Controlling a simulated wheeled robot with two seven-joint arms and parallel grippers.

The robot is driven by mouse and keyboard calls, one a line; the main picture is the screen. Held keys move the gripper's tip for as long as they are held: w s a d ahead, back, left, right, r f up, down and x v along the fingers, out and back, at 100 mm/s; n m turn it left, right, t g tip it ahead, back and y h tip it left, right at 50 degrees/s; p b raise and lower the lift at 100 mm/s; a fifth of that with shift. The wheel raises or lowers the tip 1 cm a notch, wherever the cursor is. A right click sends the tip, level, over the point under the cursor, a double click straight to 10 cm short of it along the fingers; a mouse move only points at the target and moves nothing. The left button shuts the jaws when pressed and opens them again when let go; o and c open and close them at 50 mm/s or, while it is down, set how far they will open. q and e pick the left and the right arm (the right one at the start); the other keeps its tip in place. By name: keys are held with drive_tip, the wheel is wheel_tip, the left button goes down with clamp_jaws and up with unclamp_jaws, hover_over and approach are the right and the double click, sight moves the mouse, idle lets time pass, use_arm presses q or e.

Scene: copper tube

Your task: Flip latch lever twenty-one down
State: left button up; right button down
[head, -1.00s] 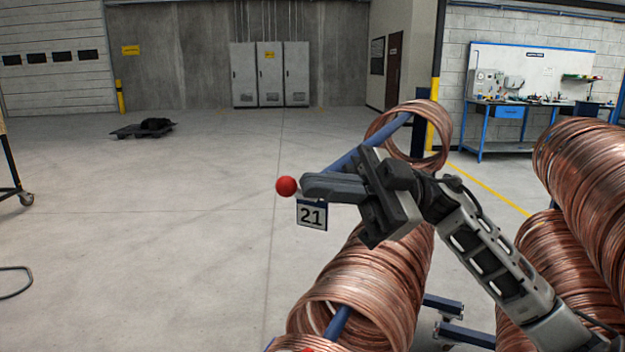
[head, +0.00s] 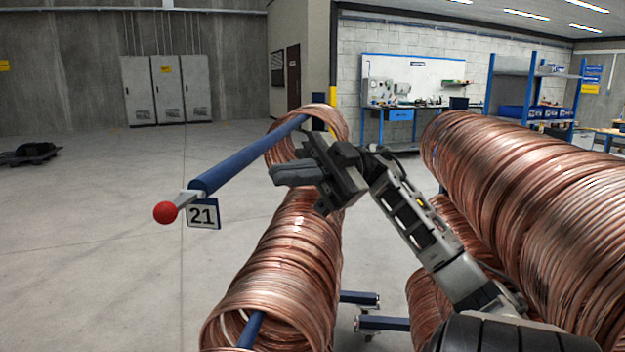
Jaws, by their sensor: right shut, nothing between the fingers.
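The latch lever twenty-one is a short grey lever (head: 188,199) with a red ball knob (head: 165,212) at the front end of a blue bar (head: 245,159). It points out to the left and slightly down in the head view. A white plate marked 21 (head: 203,215) hangs just under the bar's end. My right gripper (head: 278,175) is shut and empty, to the right of the lever and apart from the knob, in front of the bar's far half. My left gripper is not in view.
A copper coil (head: 337,125) hangs on the bar's far end. A row of coils (head: 285,265) lies below, with a larger stack (head: 530,200) at right. A workbench (head: 400,115) stands far back.

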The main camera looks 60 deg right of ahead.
drive_tip(key=shift+v, duration=2.25)
